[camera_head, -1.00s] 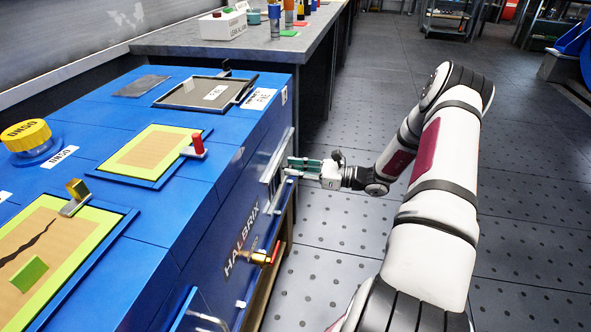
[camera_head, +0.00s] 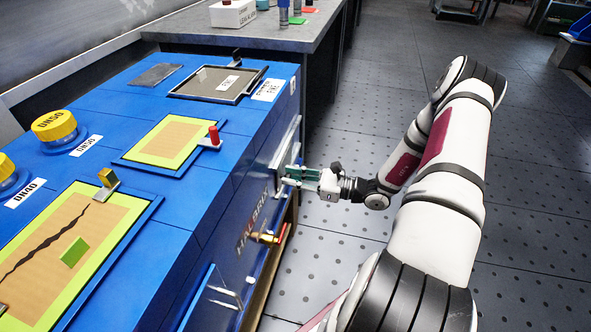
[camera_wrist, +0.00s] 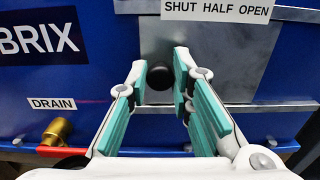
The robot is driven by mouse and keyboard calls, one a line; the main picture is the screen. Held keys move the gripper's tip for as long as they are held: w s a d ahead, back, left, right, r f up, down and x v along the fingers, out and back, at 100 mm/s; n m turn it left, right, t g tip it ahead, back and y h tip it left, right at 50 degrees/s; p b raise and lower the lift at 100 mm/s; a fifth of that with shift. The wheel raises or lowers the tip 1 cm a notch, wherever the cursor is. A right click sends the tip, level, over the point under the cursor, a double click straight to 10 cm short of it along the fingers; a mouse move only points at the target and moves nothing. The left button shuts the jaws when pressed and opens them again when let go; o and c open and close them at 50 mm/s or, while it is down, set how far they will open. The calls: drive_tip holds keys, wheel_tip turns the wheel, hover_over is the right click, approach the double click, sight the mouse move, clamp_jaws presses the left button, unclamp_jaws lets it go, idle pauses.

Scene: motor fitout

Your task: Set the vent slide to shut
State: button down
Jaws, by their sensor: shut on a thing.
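The vent slide (camera_wrist: 215,75) is a grey metal plate between two metal rails on the blue front panel, with a black round knob (camera_wrist: 159,75). A label (camera_wrist: 215,9) reading SHUT HALF OPEN sits above it. In the wrist view the knob is below and slightly left of the word SHUT. My gripper (camera_wrist: 160,72) has its teal fingers on both sides of the knob and is shut on it. In the head view my gripper (camera_head: 288,174) reaches the panel from the right, and its fingers hide the knob there.
A brass drain tap (camera_head: 264,238) with a red handle sticks out near the gripper, on the HALBRIX side; it also shows in the wrist view (camera_wrist: 57,131). A handle (camera_head: 225,294) projects nearer the camera. The floor (camera_head: 340,245) beside the blue cabinet is clear.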

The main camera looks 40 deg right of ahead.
drive_tip(key=shift+s+a+f, duration=0.15)
drive_tip(key=shift+s+a, duration=0.05)
drive_tip(key=c, duration=1.4)
unclamp_jaws()
drive_tip(key=shift+c, duration=0.2)
drive_tip(key=v, duration=1.2)
drive_tip(key=shift+d, duration=0.1)
